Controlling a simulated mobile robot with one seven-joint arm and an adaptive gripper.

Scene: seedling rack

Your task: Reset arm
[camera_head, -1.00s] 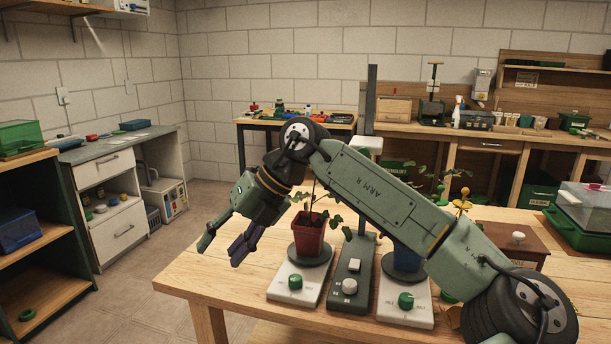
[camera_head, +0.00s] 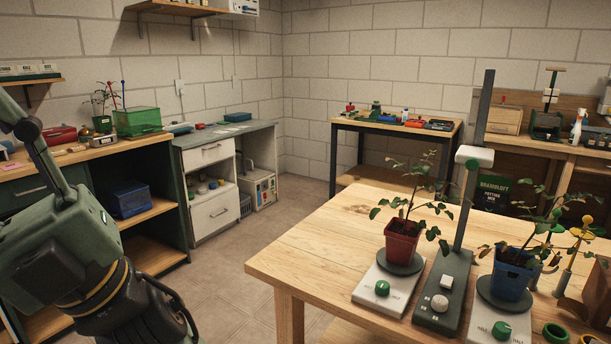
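My arm is at the left of the head view, folded up close to the camera and clear of the table. Its gripper end is outside the picture, so I cannot see the fingers or whether they hold anything. On the wooden table (camera_head: 310,245) a seedling in a red pot (camera_head: 402,243) stands upright on a white-based stand with a green knob (camera_head: 382,288). A seedling in a blue pot (camera_head: 511,276) stands on a like stand to its right. A dark post unit (camera_head: 443,290) with a white head stands between them.
A dark shelf unit (camera_head: 150,242) with a green clear box (camera_head: 137,121) stands at the left behind my arm. A white cabinet (camera_head: 212,205) and a tool table (camera_head: 390,128) stand at the back. The table's left part and the floor between are clear.

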